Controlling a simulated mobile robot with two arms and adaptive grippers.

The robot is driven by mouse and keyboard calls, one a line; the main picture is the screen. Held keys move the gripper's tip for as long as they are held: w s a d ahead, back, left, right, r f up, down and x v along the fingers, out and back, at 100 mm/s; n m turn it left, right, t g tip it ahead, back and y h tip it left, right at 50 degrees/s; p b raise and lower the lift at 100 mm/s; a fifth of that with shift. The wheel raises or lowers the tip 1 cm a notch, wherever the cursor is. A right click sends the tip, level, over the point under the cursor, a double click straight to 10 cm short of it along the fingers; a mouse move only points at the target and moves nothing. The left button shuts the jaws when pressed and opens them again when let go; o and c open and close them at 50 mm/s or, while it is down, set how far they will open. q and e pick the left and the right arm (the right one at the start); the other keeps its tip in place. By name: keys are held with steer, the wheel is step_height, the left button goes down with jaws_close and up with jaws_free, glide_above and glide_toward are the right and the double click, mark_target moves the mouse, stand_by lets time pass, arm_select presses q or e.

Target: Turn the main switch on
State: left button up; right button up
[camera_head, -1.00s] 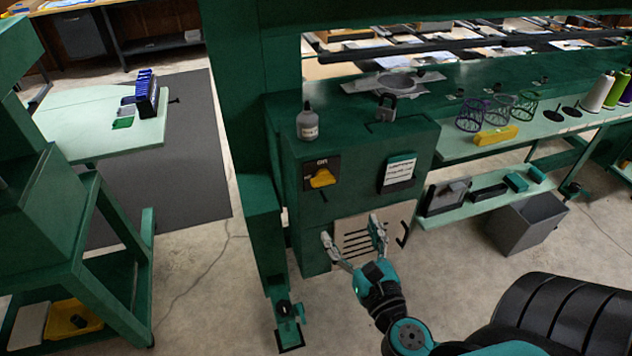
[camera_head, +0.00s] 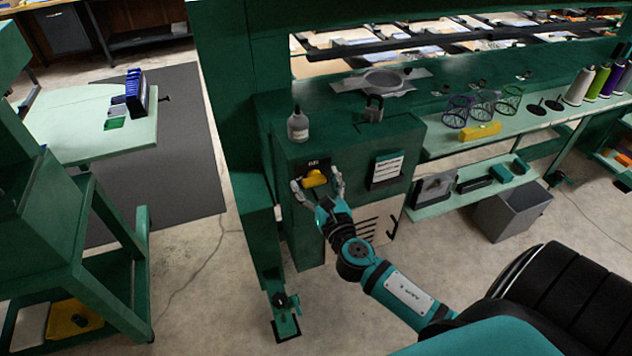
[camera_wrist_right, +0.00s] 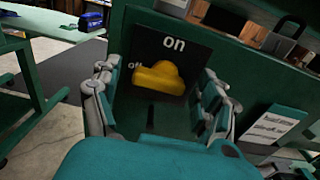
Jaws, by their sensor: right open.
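The main switch has a yellow knob (camera_head: 314,178) on a black plate on the front of the green machine cabinet (camera_head: 350,140). In the right wrist view the knob (camera_wrist_right: 158,78) lies sideways, with "on" printed above it and "off" at its left end. My right gripper (camera_head: 318,188) is open at the switch, one finger on each side of the knob. In the right wrist view the fingers (camera_wrist_right: 160,95) stand left and right of the plate, apart from the knob as far as I can see. My left gripper is not in view.
A grey bottle (camera_head: 298,124) and a padlock (camera_head: 374,108) are on top of the cabinet. A white label (camera_head: 386,170) is right of the switch, and a vented panel (camera_head: 385,222) is below it. A green cart (camera_head: 90,240) stands at the left.

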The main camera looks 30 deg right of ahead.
steer(key=shift+c, duration=0.3)
steer(key=c, duration=1.1)
